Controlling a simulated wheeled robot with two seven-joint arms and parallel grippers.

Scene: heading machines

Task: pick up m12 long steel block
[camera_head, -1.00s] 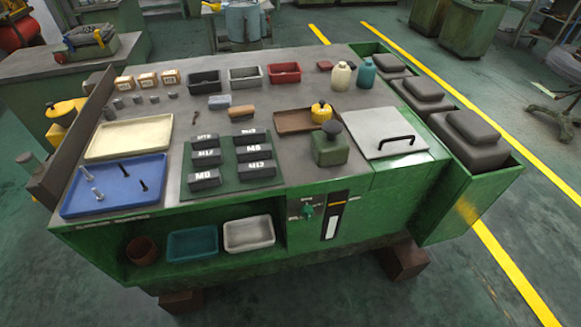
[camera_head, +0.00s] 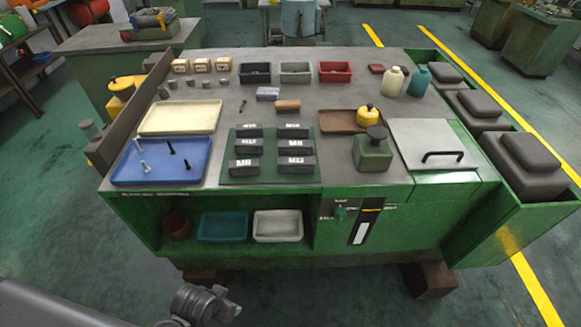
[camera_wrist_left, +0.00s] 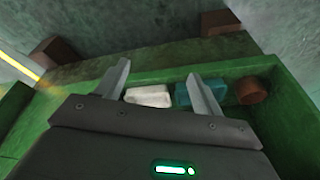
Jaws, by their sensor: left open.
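Several dark blocks with white labels stand in two columns on a green mat (camera_head: 227,170) on the bench top. The small labels are hard to read. The middle-left block (camera_head: 249,146) and the front-right block (camera_head: 294,164) both look like M12, and I cannot tell which is the long steel one. My left gripper (camera_wrist_left: 159,68) is open in the left wrist view, with nothing between its fingers. Beyond it are the bench's green front shelf and its bins. In the head view only a grey part of my left arm shows at the lower left, away from the blocks. My right gripper is not in view.
A blue tray (camera_head: 150,176) with bolts and a cream tray (camera_head: 176,126) lie left of the mat. A green oil can (camera_head: 373,154) and a brown tray (camera_head: 335,122) are to its right. A white bin (camera_head: 278,226) and a teal bin (camera_head: 222,227) sit on the shelf below.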

